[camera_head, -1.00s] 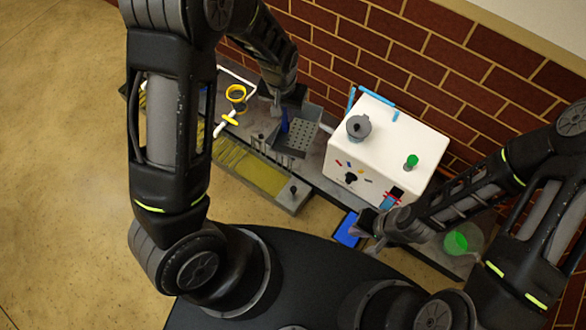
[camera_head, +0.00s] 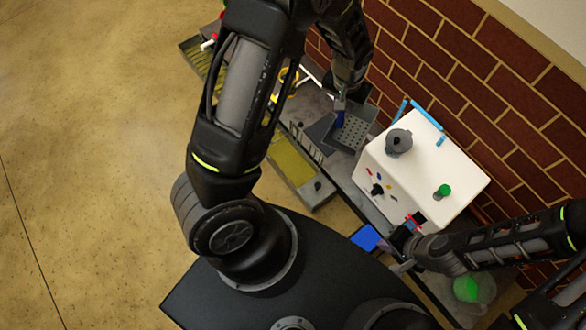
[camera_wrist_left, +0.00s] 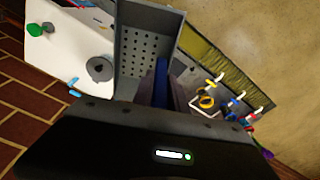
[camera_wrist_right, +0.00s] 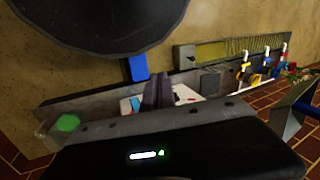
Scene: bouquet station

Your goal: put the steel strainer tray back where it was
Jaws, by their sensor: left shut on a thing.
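The steel strainer tray (camera_head: 358,125) is a grey, perforated, shallow tray with raised walls, left of the white box in the head view. It appears tilted and above the bench. In the left wrist view it also shows (camera_wrist_left: 141,22), with its holes facing the camera. My left gripper (camera_head: 340,103) is shut on its blue handle (camera_wrist_left: 161,72). My right gripper (camera_head: 403,252) is beside the blue block (camera_head: 365,237), at the front of the white box; its fingers (camera_wrist_right: 158,92) look together and empty.
A white box (camera_head: 440,165) with a grey knob (camera_head: 399,142) and a green knob (camera_head: 443,191) stands right of the tray. A dark plate (camera_head: 319,129) and a yellow-green trough (camera_head: 290,162) lie left of it. A brick wall (camera_head: 500,70) runs behind. A green-filled cup (camera_head: 466,289) stands at the right.

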